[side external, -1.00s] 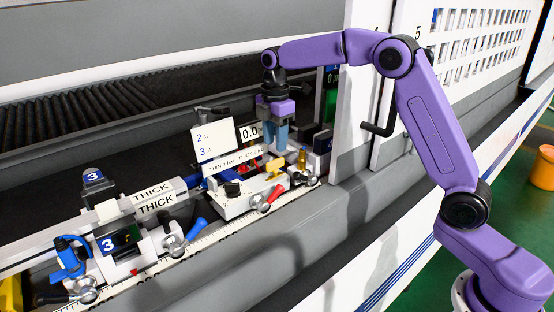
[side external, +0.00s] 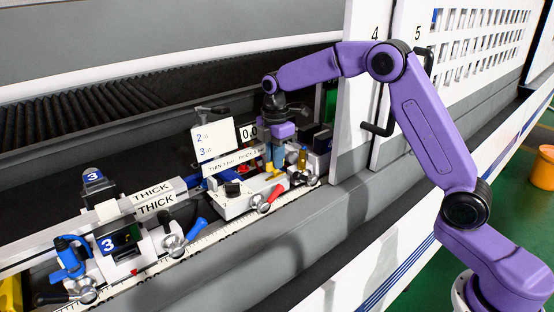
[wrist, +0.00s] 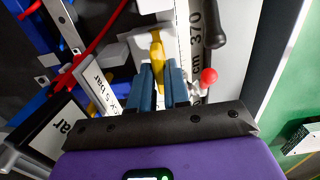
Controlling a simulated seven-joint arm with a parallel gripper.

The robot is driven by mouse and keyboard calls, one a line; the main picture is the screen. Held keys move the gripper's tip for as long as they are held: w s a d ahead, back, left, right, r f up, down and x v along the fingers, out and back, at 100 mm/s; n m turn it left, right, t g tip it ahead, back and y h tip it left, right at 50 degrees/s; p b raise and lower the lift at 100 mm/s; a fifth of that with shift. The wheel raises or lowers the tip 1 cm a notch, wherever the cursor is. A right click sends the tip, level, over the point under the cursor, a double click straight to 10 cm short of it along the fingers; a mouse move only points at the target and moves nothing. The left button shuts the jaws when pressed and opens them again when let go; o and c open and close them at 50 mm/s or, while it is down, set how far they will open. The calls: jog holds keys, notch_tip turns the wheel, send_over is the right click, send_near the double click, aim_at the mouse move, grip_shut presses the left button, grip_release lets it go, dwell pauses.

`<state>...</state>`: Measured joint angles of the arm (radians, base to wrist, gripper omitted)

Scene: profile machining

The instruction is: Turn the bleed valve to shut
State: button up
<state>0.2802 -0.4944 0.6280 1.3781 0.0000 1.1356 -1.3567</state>
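A yellow lever (wrist: 157,52), which looks like the bleed valve handle, stands on a white block in the wrist view. My gripper (wrist: 162,82) is down over it, with one blue finger on each side of the lever. Little gap shows between the fingers and the lever, and I cannot tell whether they press on it. In the side view my gripper (side external: 274,161) is low over the white fixture, and a bit of the yellow lever (side external: 273,175) shows below the fingers. The rest of the lever is hidden there.
A red-handled lever (side external: 265,204) is at the front of the fixture; its red knob (wrist: 208,76) is close to my right finger in the wrist view. A sign board (side external: 214,140) stands left of my gripper. A brass cylinder (side external: 302,158) stands close on the right.

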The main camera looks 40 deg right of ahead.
grip_shut()
jog(key=m, duration=0.4)
jog(key=shift+m, duration=0.3)
